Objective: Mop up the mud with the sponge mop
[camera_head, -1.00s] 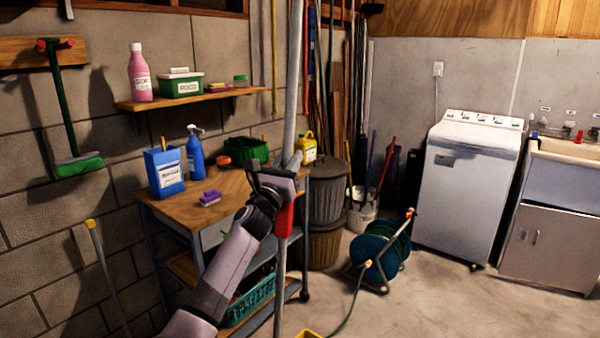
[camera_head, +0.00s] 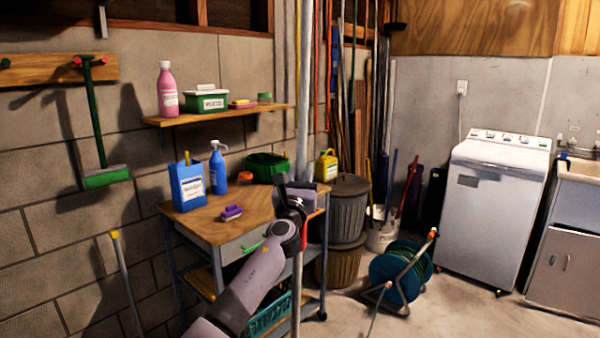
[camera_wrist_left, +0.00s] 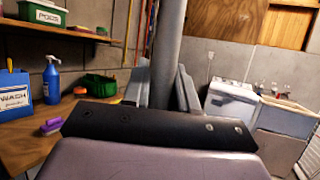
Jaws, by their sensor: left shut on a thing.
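My left gripper (camera_head: 302,190) is shut around a long grey pole (camera_head: 304,80), which stands nearly upright in the head view. A red part shows beside the pole at the gripper. The pole looks like the mop's handle, but its lower end runs out of the picture and no sponge head shows. In the left wrist view the pole (camera_wrist_left: 167,55) rises between the two fingers (camera_wrist_left: 160,88). No mud shows in either view. My right gripper is not in view.
A wooden workbench (camera_head: 215,232) with bottles and a purple brush (camera_head: 231,212) stands close behind my left arm. A hose reel (camera_head: 400,275), bins (camera_head: 347,215) and a washing machine (camera_head: 490,205) stand to the right. Bare floor (camera_head: 440,318) shows at the lower right.

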